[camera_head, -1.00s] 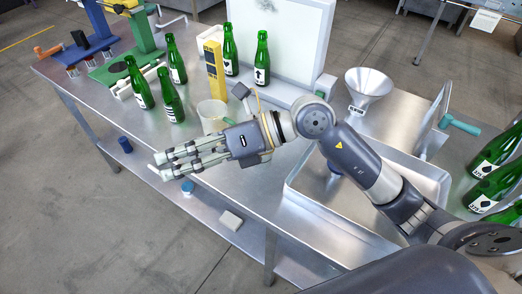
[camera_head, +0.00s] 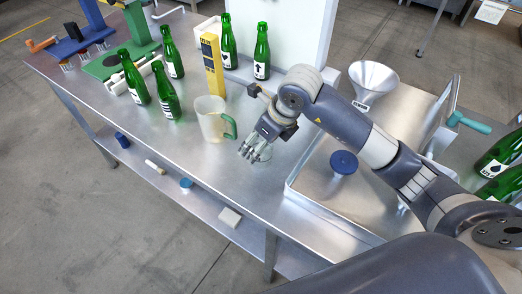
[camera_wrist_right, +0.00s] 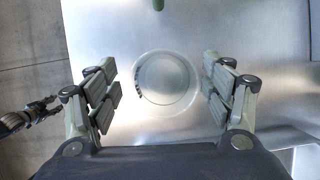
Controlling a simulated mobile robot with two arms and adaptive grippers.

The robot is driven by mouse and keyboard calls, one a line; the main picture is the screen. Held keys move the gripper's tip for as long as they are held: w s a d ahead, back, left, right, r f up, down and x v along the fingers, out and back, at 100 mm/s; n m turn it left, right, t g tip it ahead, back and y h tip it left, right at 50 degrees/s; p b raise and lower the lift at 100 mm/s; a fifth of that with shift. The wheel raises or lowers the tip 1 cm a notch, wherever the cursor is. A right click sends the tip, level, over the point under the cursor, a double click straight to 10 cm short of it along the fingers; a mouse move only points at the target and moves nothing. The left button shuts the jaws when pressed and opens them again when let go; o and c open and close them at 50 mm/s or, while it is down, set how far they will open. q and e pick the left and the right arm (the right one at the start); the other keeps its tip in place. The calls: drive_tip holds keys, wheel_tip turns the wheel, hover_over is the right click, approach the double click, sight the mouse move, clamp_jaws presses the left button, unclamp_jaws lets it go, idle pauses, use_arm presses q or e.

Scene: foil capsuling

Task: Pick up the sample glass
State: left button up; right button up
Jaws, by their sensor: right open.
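The sample glass (camera_wrist_right: 166,80) is a clear round glass on the steel table, seen from above in the right wrist view. In the head view it is mostly hidden behind my right fingers. My right gripper (camera_head: 254,152) points down over it. In the right wrist view my right gripper (camera_wrist_right: 162,88) is open, with one set of fingers on each side of the glass and a gap to both. Part of my left gripper (camera_wrist_right: 40,112) shows at the left edge of the right wrist view, too small to tell its jaw state.
A clear jug with a green handle (camera_head: 211,120) stands close to the left of my right gripper. Green bottles (camera_head: 166,95) and a yellow device (camera_head: 212,63) stand behind. A metal tray (camera_head: 310,208) with a blue-topped item (camera_head: 343,162) lies to the right, near a funnel (camera_head: 372,80).

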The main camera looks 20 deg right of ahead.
drive_tip(key=shift+w+f+p, duration=0.1)
drive_tip(key=shift+f+p, duration=0.2)
drive_tip(key=shift+f, duration=0.1)
drive_tip(key=p+x, duration=0.1)
drive_tip(key=x, duration=0.2)
drive_tip(key=shift+w+f, duration=0.1)
drive_tip(key=shift+f, duration=0.15)
drive_tip(key=shift+w+f, duration=0.15)
drive_tip(key=shift+f, duration=0.25)
drive_tip(key=shift+c, duration=0.5)
drive_tip(key=c, duration=1.1)
